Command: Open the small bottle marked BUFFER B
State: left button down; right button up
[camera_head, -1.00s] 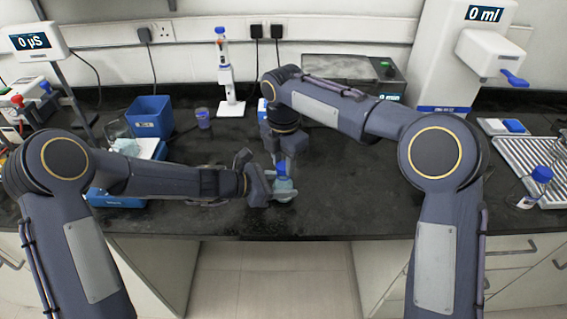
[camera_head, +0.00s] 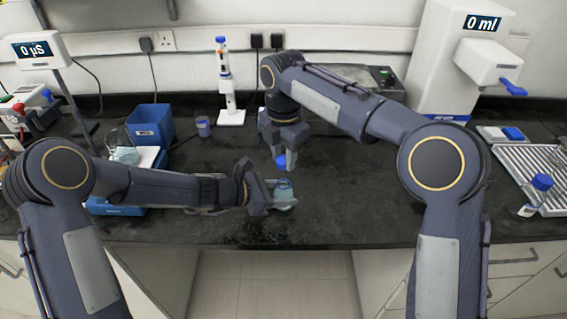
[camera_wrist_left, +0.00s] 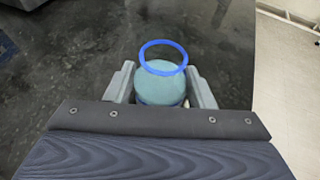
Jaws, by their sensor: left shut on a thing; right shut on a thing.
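My left gripper (camera_head: 276,203) is shut on a small bottle of pale blue-green liquid (camera_head: 284,191), held upright near the front of the bench. In the left wrist view the bottle (camera_wrist_left: 160,86) sits between the fingers, with a blue ring (camera_wrist_left: 184,60) around its neck and no cap on it. My right gripper (camera_head: 285,154) points down and is shut on a blue cap (camera_head: 281,163), above and apart from the bottle's mouth. No label on the held bottle is readable.
Another blue-capped bottle (camera_head: 537,194) stands at the right by a ribbed metal rack (camera_head: 515,163). A blue bin (camera_head: 151,122), a small cup (camera_head: 203,127) and a pipette on a stand (camera_head: 228,85) are behind.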

pick_arm(q)
jog(key=c, duration=0.6)
grip_release()
